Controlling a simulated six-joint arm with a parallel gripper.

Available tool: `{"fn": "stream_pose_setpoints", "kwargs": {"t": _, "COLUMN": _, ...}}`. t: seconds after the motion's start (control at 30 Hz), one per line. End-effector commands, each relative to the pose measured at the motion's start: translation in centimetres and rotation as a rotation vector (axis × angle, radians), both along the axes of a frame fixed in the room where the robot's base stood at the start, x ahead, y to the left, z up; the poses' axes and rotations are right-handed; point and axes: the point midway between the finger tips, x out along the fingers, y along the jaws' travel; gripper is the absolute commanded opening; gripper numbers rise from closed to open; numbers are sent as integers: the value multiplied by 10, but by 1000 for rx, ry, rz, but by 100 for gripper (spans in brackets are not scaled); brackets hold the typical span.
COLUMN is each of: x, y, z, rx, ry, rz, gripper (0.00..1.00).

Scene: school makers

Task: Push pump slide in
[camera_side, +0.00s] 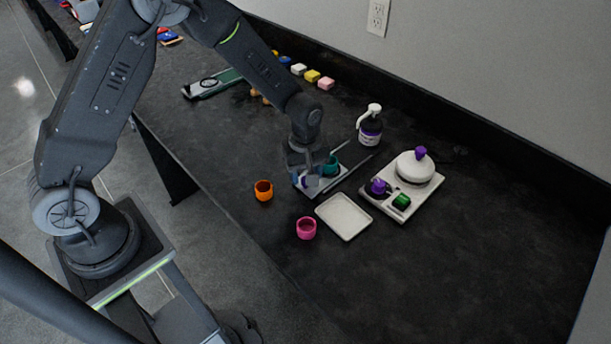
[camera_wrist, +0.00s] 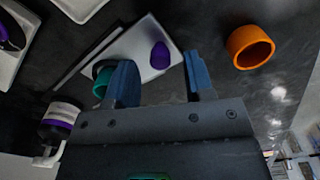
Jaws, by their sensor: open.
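A small white plate (camera_side: 338,178) with dark rails beside it lies under my gripper (camera_side: 312,174). It carries a purple knob and a teal cup (camera_side: 331,166); I take this for the pump unit, though no slide is clearly told apart. In the wrist view the plate (camera_wrist: 146,30) shows the purple knob (camera_wrist: 160,56) beyond and between my open fingers (camera_wrist: 157,68). The knob looks free of both fingers. The teal cup (camera_wrist: 102,82) is partly hidden behind the left finger. How far any slide stands out cannot be told.
An orange cup (camera_side: 264,190), a pink cup (camera_side: 306,228) and an empty white tray (camera_side: 343,216) are near. A white device (camera_side: 416,169) with purple knobs and a green block stands right. A pump bottle (camera_side: 370,127) stands behind. The front right counter is clear.

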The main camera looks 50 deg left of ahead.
Motion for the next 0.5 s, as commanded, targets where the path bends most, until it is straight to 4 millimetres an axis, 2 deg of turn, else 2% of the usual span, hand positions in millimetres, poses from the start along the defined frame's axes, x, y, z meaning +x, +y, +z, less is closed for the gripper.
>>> {"fn": "stream_pose_setpoints", "kwargs": {"t": 0.2, "x": 0, "y": 0, "z": -16, "rx": 0, "ry": 0, "rz": 0, "gripper": 48}}
{"fn": "stream_pose_setpoints", "kwargs": {"t": 0.5, "x": 0, "y": 0, "z": -17, "rx": 0, "ry": -1, "rz": 0, "gripper": 46}}
